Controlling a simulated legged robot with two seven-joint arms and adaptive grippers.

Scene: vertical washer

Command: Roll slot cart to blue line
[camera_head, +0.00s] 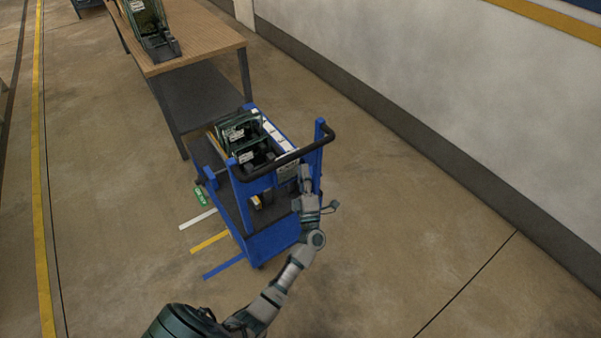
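The blue slot cart (272,240) stands on the floor in the middle of the view, with a black push handle (290,158) at its near end. Dark green slotted units (238,132) sit in its top. The blue line (223,267) is a short floor stripe beside the cart's near left corner. My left gripper (305,174) is at the right part of the cart's near end, just below the handle. It is too small to tell whether it touches the cart or is open or shut. My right gripper is not in view.
Short yellow (209,242) and white (197,219) stripes lie beyond the blue line, then a green floor label (200,196). A wooden-topped table (205,42) stands close beyond the cart. A wall (450,90) runs along the right. Floor at left and near right is clear.

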